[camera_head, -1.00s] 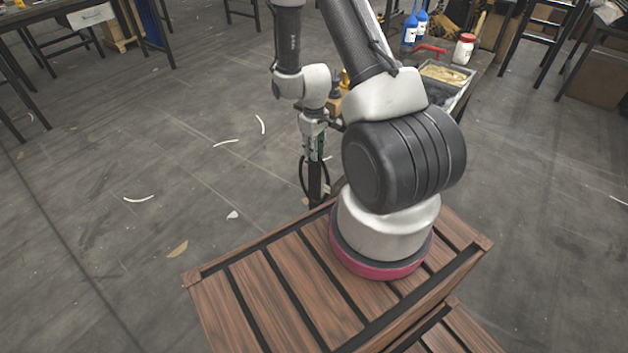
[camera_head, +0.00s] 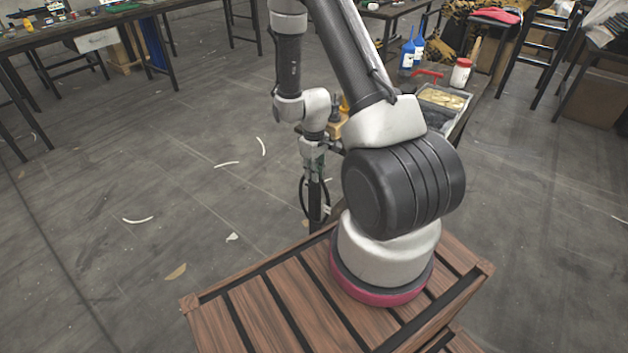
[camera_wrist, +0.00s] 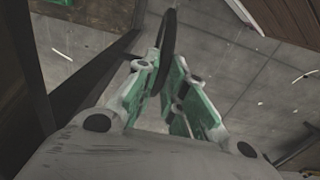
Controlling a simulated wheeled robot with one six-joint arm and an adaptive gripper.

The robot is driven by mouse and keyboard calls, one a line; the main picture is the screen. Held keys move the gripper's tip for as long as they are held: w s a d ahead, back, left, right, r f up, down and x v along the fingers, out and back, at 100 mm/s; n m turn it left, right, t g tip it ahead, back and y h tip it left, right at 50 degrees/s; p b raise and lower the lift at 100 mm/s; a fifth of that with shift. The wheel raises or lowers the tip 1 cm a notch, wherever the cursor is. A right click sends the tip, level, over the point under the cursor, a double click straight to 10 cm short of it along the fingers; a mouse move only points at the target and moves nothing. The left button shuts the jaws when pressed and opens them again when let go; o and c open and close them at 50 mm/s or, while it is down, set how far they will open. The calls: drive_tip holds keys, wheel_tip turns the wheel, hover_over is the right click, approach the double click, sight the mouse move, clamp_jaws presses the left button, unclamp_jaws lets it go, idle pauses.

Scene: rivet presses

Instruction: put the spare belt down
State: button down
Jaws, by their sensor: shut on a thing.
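My gripper (camera_wrist: 172,88) is shut on the spare belt, a thin black loop (camera_wrist: 167,45) that stands up between the fingertips in the wrist view. In the head view the belt (camera_head: 302,190) hangs as a dark ring beside my gripper (camera_head: 318,215), which points down past the far edge of the wooden slatted platform under my arm. Part of the belt is hidden by the gripper. The wrist view shows floor below the belt and a dark table frame close on the left.
A bench (camera_head: 462,128) behind my arm holds a tray (camera_head: 440,98), blue bottles (camera_head: 408,52) and a red-lidded white jar (camera_head: 461,72). Workbenches (camera_head: 110,14) stand at the back left. Grey floor (camera_head: 120,150) with scattered scraps is open on the left.

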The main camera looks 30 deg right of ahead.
wheel_tip(320, 180, up, 9)
idle(0.3)
